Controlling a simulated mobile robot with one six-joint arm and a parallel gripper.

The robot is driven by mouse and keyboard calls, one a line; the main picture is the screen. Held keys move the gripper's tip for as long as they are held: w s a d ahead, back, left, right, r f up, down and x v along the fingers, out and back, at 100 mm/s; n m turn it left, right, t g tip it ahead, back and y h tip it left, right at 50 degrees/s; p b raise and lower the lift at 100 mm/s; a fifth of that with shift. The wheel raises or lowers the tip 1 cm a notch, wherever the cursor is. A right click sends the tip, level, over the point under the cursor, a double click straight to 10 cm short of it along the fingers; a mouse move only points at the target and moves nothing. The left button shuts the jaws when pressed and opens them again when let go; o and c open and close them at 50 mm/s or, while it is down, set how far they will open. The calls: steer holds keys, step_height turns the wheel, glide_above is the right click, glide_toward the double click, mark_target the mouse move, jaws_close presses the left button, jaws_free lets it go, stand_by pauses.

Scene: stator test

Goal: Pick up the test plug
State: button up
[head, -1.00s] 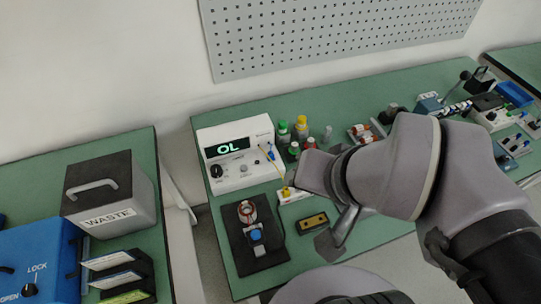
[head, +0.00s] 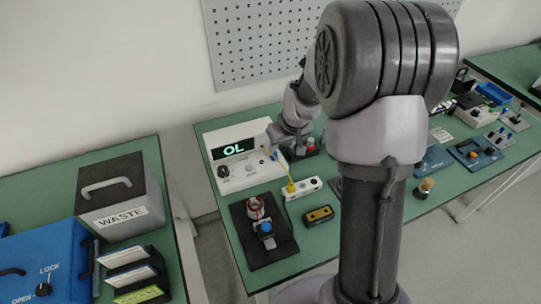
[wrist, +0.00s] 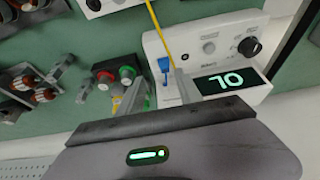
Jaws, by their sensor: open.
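A yellow plug (head: 291,187) stands on a small white block (head: 304,190) in the head view; I take it for the test plug. A thin yellow lead runs from it to the meter (head: 250,175). In the wrist view the lead (wrist: 159,30) ends near a blue plug (wrist: 164,68) at the meter's front. My gripper (wrist: 158,80) is open; its two fingers appear either side of the blue plug, but I cannot tell the depth. In the head view my gripper (head: 285,138) is beside the meter's right end, its fingertips unclear. The yellow plug's head is outside the wrist view.
A black fixture (head: 248,235) and a yellow-black block (head: 319,215) lie at the bench front. A WASTE box (head: 115,190) stands on the left bench. My arm hides the bench middle.

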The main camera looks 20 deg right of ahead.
mark_target(274, 157)
steer(key=x, duration=0.2)
steer(key=b+x, duration=0.1)
steer(key=x, duration=0.1)
steer(key=a+b+x, duration=0.1)
steer(key=x, duration=0.2)
steer(key=shift+w, duration=0.2)
steer(key=shift+d+r, duration=0.1)
steer(key=shift+r, duration=0.15)
steer(key=shift+c, duration=0.2)
jaws_close()
